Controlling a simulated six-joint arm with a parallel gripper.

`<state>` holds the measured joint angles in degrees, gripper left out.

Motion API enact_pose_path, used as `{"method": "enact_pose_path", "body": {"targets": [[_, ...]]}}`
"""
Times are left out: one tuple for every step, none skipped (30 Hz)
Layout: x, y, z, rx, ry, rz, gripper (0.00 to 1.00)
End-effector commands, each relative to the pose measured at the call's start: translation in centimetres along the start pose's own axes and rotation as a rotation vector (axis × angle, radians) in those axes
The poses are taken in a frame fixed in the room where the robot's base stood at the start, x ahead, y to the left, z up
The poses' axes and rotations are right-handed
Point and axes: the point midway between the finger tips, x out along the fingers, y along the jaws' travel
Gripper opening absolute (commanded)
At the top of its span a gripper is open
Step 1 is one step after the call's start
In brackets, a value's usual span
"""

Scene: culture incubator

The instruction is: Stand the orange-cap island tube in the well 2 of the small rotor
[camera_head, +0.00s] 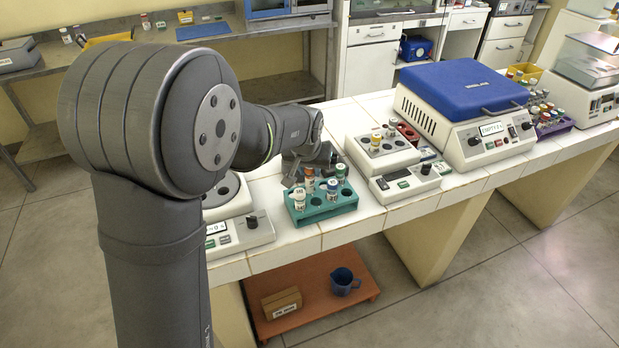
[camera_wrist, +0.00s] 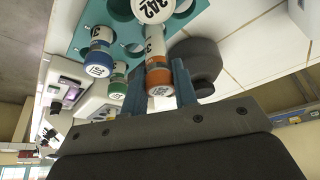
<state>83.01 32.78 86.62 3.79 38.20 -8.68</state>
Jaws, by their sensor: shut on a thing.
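My gripper (camera_head: 300,172) is at the back left of the teal rack, partly hidden by the tubes. In the wrist view its fingers (camera_wrist: 168,88) are shut on the orange-cap tube (camera_wrist: 157,72), one finger on each side of the cap. The orange-cap tube also shows in the head view (camera_head: 309,181), upright at the rack. I cannot tell whether its base is still in a rack hole. A dark grey round body (camera_wrist: 197,58) lies beside the fingers in the wrist view; I cannot tell whether it is the small rotor. No well number is readable.
The teal rack (camera_head: 327,212) also holds a white-cap tube (camera_head: 299,201), a blue-cap tube (camera_head: 333,190) and a green-cap tube (camera_head: 342,172). A grey-white device (camera_head: 246,238) stands left, a block with tubes (camera_head: 376,159) right. The bench's front edge is close.

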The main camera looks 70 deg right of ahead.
Motion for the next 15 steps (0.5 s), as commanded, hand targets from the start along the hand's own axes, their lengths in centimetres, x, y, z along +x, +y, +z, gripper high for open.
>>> {"method": "enact_pose_path", "body": {"targets": [[-1.1, 0.0, -0.6, 0.0, 0.005, 0.0, 0.04], [-1.7, 0.0, -0.8, 0.0, 0.004, 0.0, 0.04], [-2.5, 0.0, -1.1, -0.001, 0.004, 0.001, 0.04], [-3.0, 0.0, -1.3, -0.001, 0.004, 0.0, 0.04], [-3.5, 0.0, -1.6, -0.001, 0.004, 0.0, 0.04], [-4.2, 0.0, -1.8, -0.001, 0.003, 0.0, 0.04], [-4.7, 0.0, -1.9, -0.001, 0.002, 0.0, 0.04], [-5.0, 0.0, -2.1, -0.001, 0.003, 0.0, 0.04], [-5.5, -0.2, -2.3, -0.004, 0.002, -0.001, 0.04], [-5.8, -0.4, -2.4, -0.008, 0.001, -0.003, 0.04], [-6.1, -0.8, -2.5, -0.015, 0.002, -0.006, 0.04], [-6.6, -1.5, -2.6, -0.028, 0.001, -0.012, 0.04], [-6.8, -2.1, -2.6, -0.042, 0.001, -0.018, 0.04], [-7.1, -3.0, -2.6, -0.059, 0.0, -0.024, 0.04], [-7.5, -4.3, -2.5, -0.087, 0.0, -0.036, 0.04]]}}
